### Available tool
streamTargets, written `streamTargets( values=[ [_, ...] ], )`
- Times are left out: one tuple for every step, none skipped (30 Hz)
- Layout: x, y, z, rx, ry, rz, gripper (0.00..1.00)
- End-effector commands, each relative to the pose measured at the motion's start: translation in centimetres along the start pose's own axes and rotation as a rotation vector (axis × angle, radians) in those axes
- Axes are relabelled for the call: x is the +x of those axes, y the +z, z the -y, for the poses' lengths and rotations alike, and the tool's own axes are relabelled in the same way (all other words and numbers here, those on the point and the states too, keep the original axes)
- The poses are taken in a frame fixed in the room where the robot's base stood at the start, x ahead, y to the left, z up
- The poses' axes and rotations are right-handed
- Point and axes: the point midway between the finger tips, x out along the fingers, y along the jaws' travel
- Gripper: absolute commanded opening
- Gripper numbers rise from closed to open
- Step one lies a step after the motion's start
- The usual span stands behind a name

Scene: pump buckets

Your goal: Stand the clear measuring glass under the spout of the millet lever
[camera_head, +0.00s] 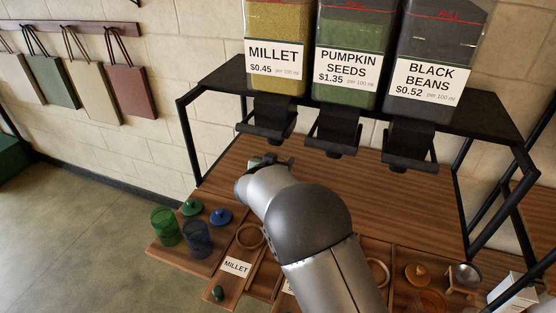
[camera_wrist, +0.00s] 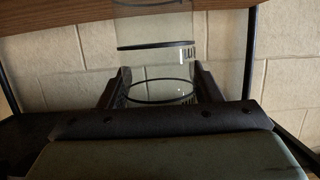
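The clear measuring glass (camera_wrist: 155,58), with dark rings and printed marks, stands between the two fingers of my gripper (camera_wrist: 158,88) in the wrist view. The fingers lie against its sides, so the gripper looks shut on it. In the head view my gripper (camera_head: 268,162) is over the wooden counter, below and slightly in front of the millet lever (camera_head: 266,122). The glass cannot be made out there, hidden by my gripper and arm. The millet bin (camera_head: 277,25) with its label is above the lever. Whether the glass touches the counter cannot be told.
Pumpkin seeds (camera_head: 333,130) and black beans (camera_head: 408,145) levers hang to the right. The wooden counter (camera_head: 390,195) is clear there. A green jar (camera_head: 166,226), a blue jar (camera_head: 198,238) and lids stand at front left. A black frame post (camera_head: 188,140) bounds the left side.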

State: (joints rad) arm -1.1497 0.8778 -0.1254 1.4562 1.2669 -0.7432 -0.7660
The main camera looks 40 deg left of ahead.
Motion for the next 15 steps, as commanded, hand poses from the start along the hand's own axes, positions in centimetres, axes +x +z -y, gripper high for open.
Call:
streamTargets(
  values=[
    [0.0,-0.1,0.0,0.000,0.000,0.000,0.73],
    [0.0,-0.1,0.0,0.000,0.000,0.000,0.76],
    [0.0,-0.1,0.0,0.000,0.000,0.000,0.76],
    [0.0,-0.1,0.0,0.000,0.000,0.000,0.76],
    [0.0,-0.1,0.0,0.000,0.000,0.000,0.76],
    [0.0,-0.1,0.0,0.001,0.000,0.000,0.76],
    [0.0,-0.1,0.0,0.001,0.000,0.000,0.76],
    [0.0,-0.1,0.0,0.001,0.000,0.000,0.76],
    [0.0,-0.1,0.0,0.001,0.000,0.000,0.76],
    [-0.1,-0.2,0.0,0.001,0.000,0.000,0.76],
    [-0.1,-0.3,0.0,0.001,-0.001,-0.001,0.76],
    [-0.2,-0.6,0.0,0.002,-0.001,-0.001,0.76],
    [-0.5,-0.4,0.1,0.001,-0.001,0.000,0.76],
    [-0.9,-0.4,0.1,0.002,-0.002,0.000,0.76],
    [-1.4,-0.4,0.1,0.002,-0.001,-0.001,0.76]
  ],
)
